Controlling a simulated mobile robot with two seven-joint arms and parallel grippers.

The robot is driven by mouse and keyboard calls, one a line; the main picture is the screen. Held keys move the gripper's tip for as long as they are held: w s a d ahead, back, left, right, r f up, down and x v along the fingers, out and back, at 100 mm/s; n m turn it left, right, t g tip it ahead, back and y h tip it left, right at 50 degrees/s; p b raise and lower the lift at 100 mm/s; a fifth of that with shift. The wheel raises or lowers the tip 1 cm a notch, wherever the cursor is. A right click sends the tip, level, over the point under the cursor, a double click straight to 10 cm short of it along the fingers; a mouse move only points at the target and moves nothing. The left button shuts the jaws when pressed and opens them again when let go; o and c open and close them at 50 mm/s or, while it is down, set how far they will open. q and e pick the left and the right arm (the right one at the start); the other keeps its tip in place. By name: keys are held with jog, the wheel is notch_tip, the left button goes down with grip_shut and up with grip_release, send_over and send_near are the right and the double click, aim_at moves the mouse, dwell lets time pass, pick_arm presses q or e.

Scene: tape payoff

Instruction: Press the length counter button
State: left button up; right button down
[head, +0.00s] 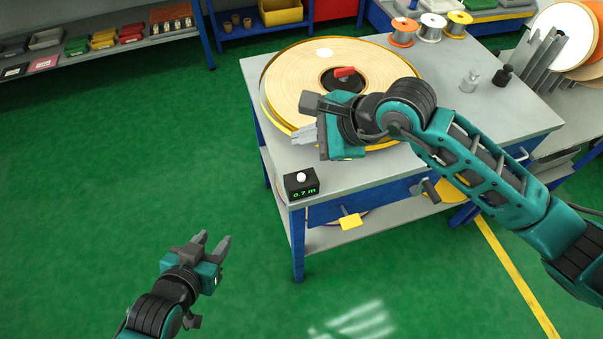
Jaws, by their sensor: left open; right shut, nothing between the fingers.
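The length counter (301,186) is a small black box at the near left corner of the grey table. Its green display reads 0.7 m, and a white round button (301,176) sits on its top. My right gripper (302,135) is shut and empty, above the table beyond the counter and apart from the button. Its fingers point left in front of the near edge of the tape reel. My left gripper (214,244) is open and empty over the green floor, below and left of the table.
The large tape reel (290,82) with a gold rim and red handle (344,71) lies on the table (455,120). Metal weights (469,81) and small spools (430,27) stand farther back. A shelf with bins (103,38) is at the upper left. The floor at left is clear.

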jog(key=b, duration=0.5)
send_over(301, 177)
jog(key=f, duration=0.5)
jog(key=d+f, duration=0.1)
jog(key=f, duration=0.1)
jog(key=shift+s+f, duration=0.2)
jog(key=shift+f, duration=0.15)
jog(key=shift+f+b, duration=0.3)
jog(key=shift+b, duration=0.05)
jog(key=shift+f, duration=0.15)
jog(key=shift+f, duration=0.1)
dwell(0.6)
jog(key=shift+f+b, duration=0.3)
jog(key=shift+b, duration=0.25)
